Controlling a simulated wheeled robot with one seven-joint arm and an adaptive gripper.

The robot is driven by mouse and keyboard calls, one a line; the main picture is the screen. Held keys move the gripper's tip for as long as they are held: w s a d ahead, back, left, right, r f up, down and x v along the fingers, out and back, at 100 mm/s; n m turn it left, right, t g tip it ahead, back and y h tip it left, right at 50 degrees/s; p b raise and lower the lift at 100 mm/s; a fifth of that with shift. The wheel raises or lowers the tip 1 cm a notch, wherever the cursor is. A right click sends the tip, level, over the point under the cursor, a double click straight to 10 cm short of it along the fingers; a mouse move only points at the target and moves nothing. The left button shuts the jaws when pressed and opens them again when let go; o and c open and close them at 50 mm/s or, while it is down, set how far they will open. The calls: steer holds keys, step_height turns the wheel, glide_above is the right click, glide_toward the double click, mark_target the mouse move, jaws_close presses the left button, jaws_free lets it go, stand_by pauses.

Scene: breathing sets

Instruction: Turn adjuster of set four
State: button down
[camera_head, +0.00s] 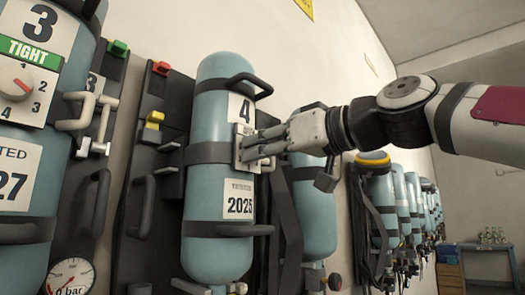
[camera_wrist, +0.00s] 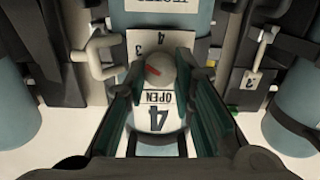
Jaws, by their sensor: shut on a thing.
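Set four is a light blue cylinder (camera_head: 217,258) in dark straps on a wall board, with a "4" label (camera_head: 241,108) and a "2025" label. Dial numbers 3 and 4 show above.
Set three (camera_head: 40,180), labelled "TIGHT" with its own knob (camera_head: 15,80), stands close at the left. A metal handle (camera_wrist: 92,58) is beside the adjuster. More cylinders (camera_head: 312,205) line the wall to the right, below and behind my arm.

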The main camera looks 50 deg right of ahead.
steer(key=m+b, duration=0.1)
steer(key=m, duration=0.9)
steer(key=shift+d+m, duration=0.15)
steer(key=shift+m, duration=0.15)
stand_by(0.4)
steer(key=c, duration=1.3)
jaws_free()
steer(key=shift+c, duration=0.2)
steer(key=s, duration=1.2)
steer(key=shift+d, duration=0.25)
steer(key=shift+f, duration=0.15)
